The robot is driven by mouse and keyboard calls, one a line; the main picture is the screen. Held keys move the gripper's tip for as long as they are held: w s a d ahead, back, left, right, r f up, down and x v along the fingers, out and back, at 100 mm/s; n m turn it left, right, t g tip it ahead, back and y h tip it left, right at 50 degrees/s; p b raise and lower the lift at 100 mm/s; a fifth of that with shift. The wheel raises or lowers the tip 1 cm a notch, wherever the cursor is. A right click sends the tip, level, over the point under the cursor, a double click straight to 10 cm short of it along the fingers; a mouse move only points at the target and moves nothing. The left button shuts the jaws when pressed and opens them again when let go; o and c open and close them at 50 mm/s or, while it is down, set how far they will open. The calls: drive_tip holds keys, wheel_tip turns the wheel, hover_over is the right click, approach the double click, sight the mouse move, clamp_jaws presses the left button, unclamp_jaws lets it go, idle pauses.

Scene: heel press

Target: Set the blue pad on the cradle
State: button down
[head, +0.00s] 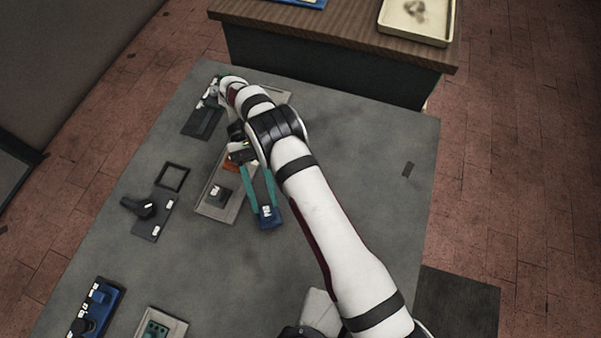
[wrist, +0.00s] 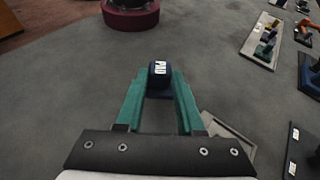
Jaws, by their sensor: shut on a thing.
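My gripper (head: 262,207) has two long teal fingers and is shut on the blue pad (head: 268,217), a small dark blue block with a white printed label. In the wrist view my gripper (wrist: 159,84) has the pad (wrist: 158,78) between its fingertips, label showing. The pad is just right of the near end of a light-rimmed tray (head: 211,212); its height above the table is hard to tell. I cannot tell for certain which fixture is the cradle.
Left on the grey table are a dark plate with a black knob (head: 143,207), an empty square frame (head: 173,177) and a dark fixture (head: 203,122). A blue fixture (head: 97,309) and a tray with a green block (head: 157,329) stand at the near left. The table's right side is mostly clear.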

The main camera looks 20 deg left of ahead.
drive_tip(key=s+a+m+g+y, duration=0.1)
drive_tip(key=a+m+y, duration=0.1)
drive_tip(key=s+a+m+y, duration=0.2)
drive_tip(key=s+a+m+g+y, duration=0.1)
drive_tip(key=a+m+y, duration=0.1)
drive_tip(key=shift+s+a+r+g+y, duration=0.25)
drive_tip(key=shift+s+r+g+y, duration=0.05)
drive_tip(key=shift+s+r, duration=0.1)
drive_tip(key=s+a+r+m+t+y, duration=0.15)
drive_tip(key=a+m+t+y, duration=0.35)
drive_tip(key=a+m+y, duration=0.65)
drive_tip(key=w+a+m+t+y, duration=0.1)
drive_tip(key=m+t, duration=0.1)
drive_tip(key=w+a+m+t+y, duration=0.1)
drive_tip(key=w+m+t, duration=0.1)
drive_tip(key=t, duration=0.1)
drive_tip(key=w+a+m+t+y, duration=0.1)
drive_tip(key=w+a+m+t, duration=0.1)
drive_tip(key=m, duration=0.1)
drive_tip(key=shift+w+a+f+t, duration=0.1)
drive_tip(key=shift+w+f+t, duration=0.15)
drive_tip(key=shift+t, duration=0.05)
drive_tip(key=shift+w+f+m+t, duration=0.1)
drive_tip(key=shift+w+m+t, duration=0.2)
drive_tip(key=shift+t, duration=0.1)
drive_tip(key=shift+w+f, duration=0.15)
drive_tip(key=shift+f, duration=2.25)
drive_tip(key=shift+f, duration=0.2)
